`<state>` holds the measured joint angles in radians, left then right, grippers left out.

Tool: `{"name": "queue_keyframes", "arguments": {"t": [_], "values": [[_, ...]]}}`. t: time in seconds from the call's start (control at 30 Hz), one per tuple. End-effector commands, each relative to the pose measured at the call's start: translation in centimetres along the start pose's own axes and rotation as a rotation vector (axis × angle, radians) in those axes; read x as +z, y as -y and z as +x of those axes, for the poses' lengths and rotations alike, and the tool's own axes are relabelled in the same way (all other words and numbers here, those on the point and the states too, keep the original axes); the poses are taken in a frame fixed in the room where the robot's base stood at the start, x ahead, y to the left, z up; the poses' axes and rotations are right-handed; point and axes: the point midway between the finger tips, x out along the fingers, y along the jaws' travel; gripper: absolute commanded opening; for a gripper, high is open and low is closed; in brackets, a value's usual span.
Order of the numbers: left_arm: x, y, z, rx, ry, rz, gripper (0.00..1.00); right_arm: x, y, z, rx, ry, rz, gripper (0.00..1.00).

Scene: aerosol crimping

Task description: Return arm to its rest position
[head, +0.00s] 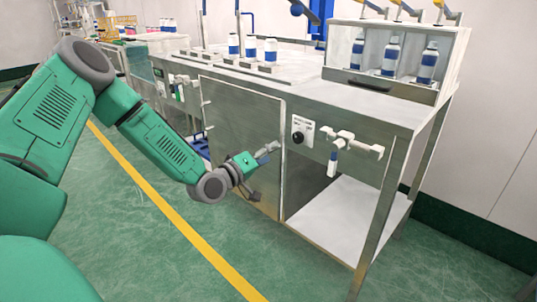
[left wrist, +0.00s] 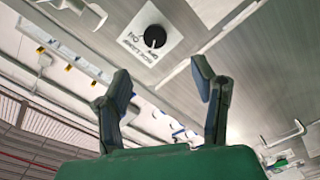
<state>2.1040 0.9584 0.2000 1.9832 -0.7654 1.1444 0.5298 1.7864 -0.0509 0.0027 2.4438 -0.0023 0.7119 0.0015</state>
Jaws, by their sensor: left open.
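My left gripper (head: 262,172) is in front of the steel machine cabinet (head: 240,125), left of the black rotary knob (head: 298,137) and its white label plate. Its two fingers are spread and nothing is between them. In the left wrist view the open fingers (left wrist: 163,95) point up toward the knob (left wrist: 154,37), with a gap between them and it. My right gripper is not in the head view.
A white valve fitting (head: 345,143) sticks out from the front right of the machine. Several white and blue bottles (head: 390,57) stand on top. An open lower shelf (head: 325,210) is below. Green floor with a yellow line (head: 175,210) lies in front.

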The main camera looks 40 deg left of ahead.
Motion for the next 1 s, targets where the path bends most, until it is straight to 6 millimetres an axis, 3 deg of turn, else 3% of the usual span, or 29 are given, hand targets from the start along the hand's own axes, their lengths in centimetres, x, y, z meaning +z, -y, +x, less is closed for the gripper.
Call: {"name": "queue_keyframes", "arguments": {"t": [0.37,0.47,0.57,0.67,0.8,0.9,1.0], "values": [[0.5,0.0,0.0,-0.008,0.015,0.004,0.53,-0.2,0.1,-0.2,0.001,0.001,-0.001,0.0],[3.2,-0.4,-0.4,-0.051,0.091,0.03,0.53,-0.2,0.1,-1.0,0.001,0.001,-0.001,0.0],[8.5,-0.8,-2.0,-0.143,0.248,0.097,0.53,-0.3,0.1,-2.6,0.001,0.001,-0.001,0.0],[14.8,-0.6,-5.9,-0.268,0.461,0.199,0.53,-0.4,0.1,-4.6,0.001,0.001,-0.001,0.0],[21.5,0.3,-14.3,-0.443,0.769,0.368,0.53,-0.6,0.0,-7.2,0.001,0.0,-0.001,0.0],[23.9,0.8,-21.2,-0.554,0.977,0.497,0.53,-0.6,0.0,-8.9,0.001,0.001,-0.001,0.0],[24.4,1.0,-27.4,-0.645,1.15,0.612,0.53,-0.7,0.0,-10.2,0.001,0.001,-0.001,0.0]]}}
